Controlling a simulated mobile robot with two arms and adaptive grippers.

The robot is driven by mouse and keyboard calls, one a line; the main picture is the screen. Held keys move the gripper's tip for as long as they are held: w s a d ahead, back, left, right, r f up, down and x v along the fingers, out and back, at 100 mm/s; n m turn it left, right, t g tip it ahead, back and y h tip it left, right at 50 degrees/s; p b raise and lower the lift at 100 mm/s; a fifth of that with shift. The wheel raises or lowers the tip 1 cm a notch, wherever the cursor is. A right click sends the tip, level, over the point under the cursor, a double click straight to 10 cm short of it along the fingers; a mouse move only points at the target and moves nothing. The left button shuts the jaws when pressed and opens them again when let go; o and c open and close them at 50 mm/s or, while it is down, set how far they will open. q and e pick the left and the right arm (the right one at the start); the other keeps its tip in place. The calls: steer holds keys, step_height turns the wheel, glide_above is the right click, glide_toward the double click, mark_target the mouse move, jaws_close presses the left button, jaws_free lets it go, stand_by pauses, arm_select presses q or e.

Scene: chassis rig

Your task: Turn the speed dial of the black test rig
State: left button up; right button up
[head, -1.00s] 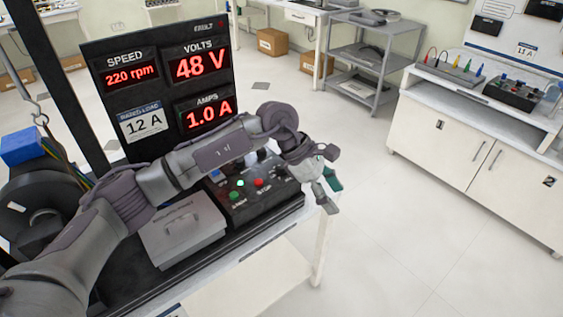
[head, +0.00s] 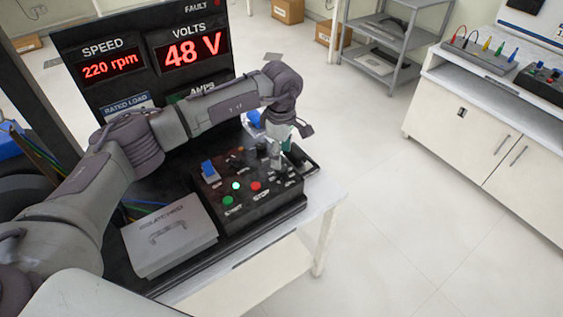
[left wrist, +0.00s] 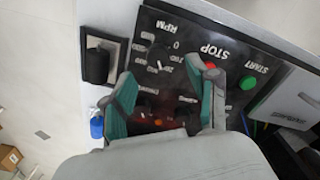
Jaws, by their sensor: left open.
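The black test rig's control panel (head: 247,187) lies below my left arm in the head view. It carries a green START button, a red STOP button and a blue switch. My left gripper (head: 280,156) is over the panel's far right part, pointing down. In the left wrist view my left gripper (left wrist: 170,78) is open, its teal-lined fingers apart above the panel. The dark speed dial (left wrist: 160,65), beside the RPM lettering and number scale, shows between the fingers; its edges blend into the panel. I cannot tell whether a finger touches it. My right gripper is not in view.
The display board (head: 150,60) behind reads 220 rpm and 48 V; my arm partly covers AMPS. A grey lidded box (head: 170,235) is left of the panel. A black block (left wrist: 97,65) stands near the panel in the wrist view.

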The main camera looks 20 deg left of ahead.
mark_target(281, 171)
arm_select(q)
steer(key=f+p, duration=0.1)
steer(key=f, duration=0.3)
steer(key=shift+w+f, duration=0.2)
steer(key=shift+f, duration=0.65)
steer(key=shift+c, duration=0.6)
steer(key=c, duration=0.8)
jaws_close()
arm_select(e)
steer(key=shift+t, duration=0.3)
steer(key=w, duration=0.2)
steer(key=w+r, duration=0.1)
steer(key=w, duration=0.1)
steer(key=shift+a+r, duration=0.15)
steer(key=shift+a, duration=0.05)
